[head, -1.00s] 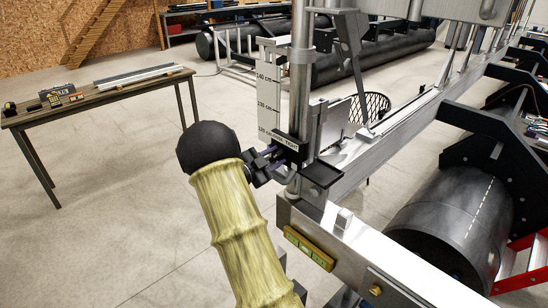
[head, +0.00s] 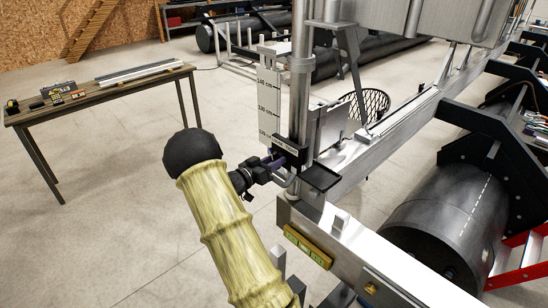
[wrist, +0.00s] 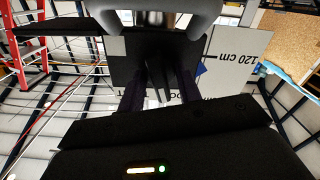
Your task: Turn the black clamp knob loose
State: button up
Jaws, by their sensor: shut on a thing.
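My gripper (head: 274,166) is at the black clamp (head: 290,144) on the upright metal post, reaching it from the left. Its dark fingers are closed around the black clamp knob, which shows between them in the wrist view (wrist: 159,78). The knob is mostly hidden by the fingers in the head view. The clamp carries a small pale label, too small to read. A white scale board (head: 268,98) with centimetre marks stands behind the post, and its "120 cm" mark shows in the wrist view.
A black tray-like plate (head: 321,177) sticks out just right of my gripper. Below are a metal beam with a yellow spirit level (head: 307,246) and a large black float (head: 440,225). A tool table (head: 110,92) stands at left, with clear floor between.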

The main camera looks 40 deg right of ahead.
jog(key=n+p, duration=0.1)
jog(key=n, duration=0.1)
jog(key=n+p, duration=0.2)
jog(key=n, duration=0.1)
jog(key=shift+w+r+n, duration=0.15)
jog(key=shift+r+n, duration=0.05)
jog(key=shift+n, duration=0.1)
jog(key=shift+f+n+p, duration=0.1)
jog(key=shift+n+p, duration=0.6)
jog(key=shift+n, duration=0.8)
jog(key=o, duration=1)
jog(key=shift+f, duration=0.1)
jog(key=shift+c, duration=0.2)
jog(key=shift+a, duration=0.1)
jog(key=s+a+b, duration=0.1)
jog(key=a+b, duration=0.5)
jog(key=a, duration=1.1)
jog(key=shift+s+a, duration=0.2)
jog(key=shift+s, duration=0.05)
